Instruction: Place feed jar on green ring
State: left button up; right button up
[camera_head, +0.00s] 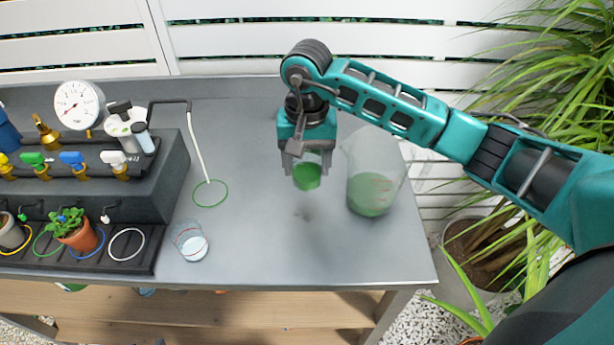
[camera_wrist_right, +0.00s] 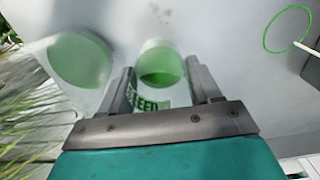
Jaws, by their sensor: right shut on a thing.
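The feed jar (camera_head: 307,178) is a small clear jar with green liquid, held above the grey table. In the right wrist view the jar (camera_wrist_right: 160,68) shows part of a label reading "FEED". My right gripper (camera_head: 307,166) is shut on it, one finger on each side. A green ring (camera_head: 226,194) lies flat on the table to the left of the held jar, under the end of a thin white tube; it also shows at the upper right of the right wrist view (camera_wrist_right: 265,42). Nothing stands in this ring. My left gripper is not in view.
A large clear beaker (camera_head: 372,192) with green liquid stands right of the jar. A small glass (camera_head: 190,243) stands below the ring. A dark valve station (camera_head: 155,190) with a gauge and a potted plant is at left. The table's front middle is clear.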

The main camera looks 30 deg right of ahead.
aim_at(307, 179)
jog(key=shift+f, duration=2.2)
jog(key=shift+f, duration=0.15)
jog(key=o, duration=1.2)
